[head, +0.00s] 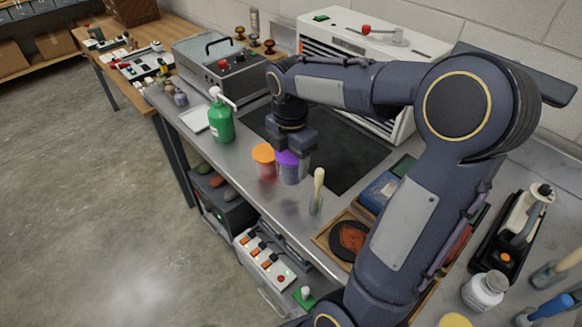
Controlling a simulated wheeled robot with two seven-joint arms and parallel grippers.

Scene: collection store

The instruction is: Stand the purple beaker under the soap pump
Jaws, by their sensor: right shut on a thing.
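The purple beaker (289,171) stands upright on the steel bench, or just above it; I cannot tell which. It has a purple top and a paler body. My right gripper (291,152) reaches down over it from above and is shut on it, hiding part of its rim. The soap pump (221,120) is a green bottle with a white pump head and a spout pointing right. It stands on the bench to the left of the beaker, apart from it. My left gripper is not in view.
An orange-topped beaker (264,161) stands close to the left of the purple one. A brush with a pale handle (318,190) stands to the right. A dark mat (335,150) lies behind, and a white tray (195,119) lies left of the pump. The bench's front edge is near.

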